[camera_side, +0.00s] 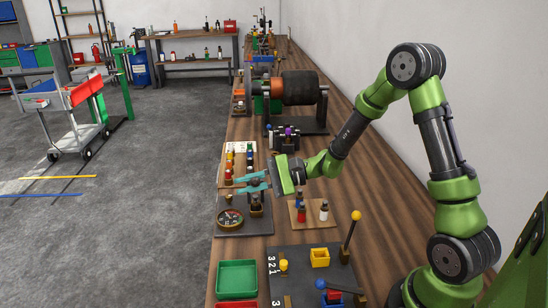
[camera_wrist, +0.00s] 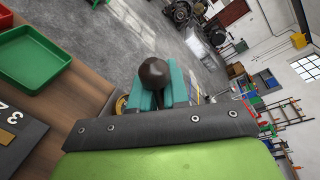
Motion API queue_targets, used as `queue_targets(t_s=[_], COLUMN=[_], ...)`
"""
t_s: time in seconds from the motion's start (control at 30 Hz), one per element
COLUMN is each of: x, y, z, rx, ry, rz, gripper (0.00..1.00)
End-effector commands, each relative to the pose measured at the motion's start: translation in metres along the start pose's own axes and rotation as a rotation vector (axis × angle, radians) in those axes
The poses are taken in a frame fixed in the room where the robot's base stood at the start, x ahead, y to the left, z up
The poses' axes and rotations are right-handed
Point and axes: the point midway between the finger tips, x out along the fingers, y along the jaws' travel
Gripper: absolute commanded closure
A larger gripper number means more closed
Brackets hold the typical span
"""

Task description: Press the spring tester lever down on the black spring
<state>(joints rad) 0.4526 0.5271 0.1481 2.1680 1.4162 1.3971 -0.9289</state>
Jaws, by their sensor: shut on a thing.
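The spring tester (camera_side: 243,226) stands on the near side of the bench, with a round dial (camera_side: 230,218) at its front left. My gripper (camera_side: 252,182) reaches over it from the right, its teal fingers roughly level. In the wrist view, my gripper (camera_wrist: 160,90) is shut on a dark brown ball knob (camera_wrist: 153,72), seemingly the tester lever's end. The lever's arm is mostly hidden by the fingers in the side view. A dark upright part (camera_side: 256,205) stands below the fingers; I cannot tell whether it is the black spring.
A pale board (camera_side: 249,146) with several coloured pieces lies just behind the tester. A small wooden stand (camera_side: 312,218) with bottles is to the right. A dark panel (camera_side: 290,258) with a tall yellow-knobbed lever (camera_side: 352,232) and a green tray (camera_side: 237,279) are nearer.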

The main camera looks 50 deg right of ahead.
Motion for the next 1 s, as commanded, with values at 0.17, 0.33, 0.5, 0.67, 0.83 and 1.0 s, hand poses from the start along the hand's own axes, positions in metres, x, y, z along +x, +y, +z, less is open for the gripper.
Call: queue_targets(t_s=[0.17, 0.33, 0.5, 0.67, 0.83, 1.0], x=[0.005, 0.01, 0.014, 0.017, 0.018, 0.019], y=[0.031, 0.055, 0.073, 0.086, 0.093, 0.096], z=[0.0, -0.007, -0.015, -0.022, -0.027, -0.029], rx=[-0.158, -0.305, -0.428, -0.515, -0.578, -0.607], ry=[0.025, 0.053, 0.078, 0.094, 0.104, 0.109], rz=[0.003, 0.0, -0.004, -0.006, -0.008, -0.01], gripper=[1.0, 1.0, 1.0, 1.0, 1.0, 1.0])
